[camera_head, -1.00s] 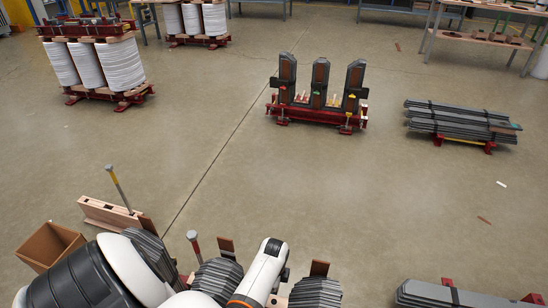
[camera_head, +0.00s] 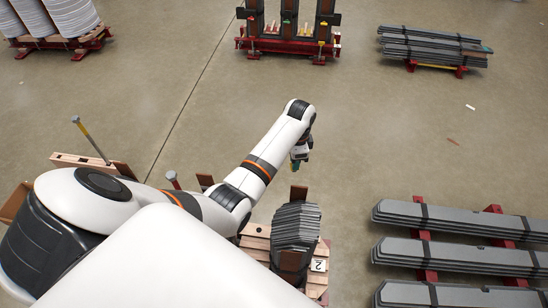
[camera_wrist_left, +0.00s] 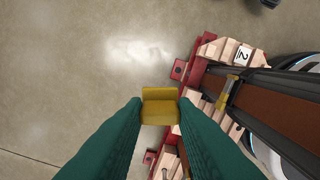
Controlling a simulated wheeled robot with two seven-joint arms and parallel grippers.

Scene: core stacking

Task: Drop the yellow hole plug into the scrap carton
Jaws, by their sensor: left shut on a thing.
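The yellow hole plug (camera_wrist_left: 160,106) shows in the left wrist view, between the tips of my left gripper's green fingers. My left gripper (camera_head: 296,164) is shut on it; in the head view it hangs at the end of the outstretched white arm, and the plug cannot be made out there. In the left wrist view the plug is seen above the floor beside a wooden and red stand. An open brown carton (camera_head: 12,204), which looks like the scrap carton, is at the far left of the head view, largely hidden by my arm. My right gripper is not in view.
A core stack (camera_head: 295,238) on a wooden base marked 2 stands just below my left gripper in the head view. Grey sheet stacks (camera_head: 455,256) lie at right. A wooden block with an upright-handled tool (camera_head: 90,140) is near the carton. The middle floor is clear.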

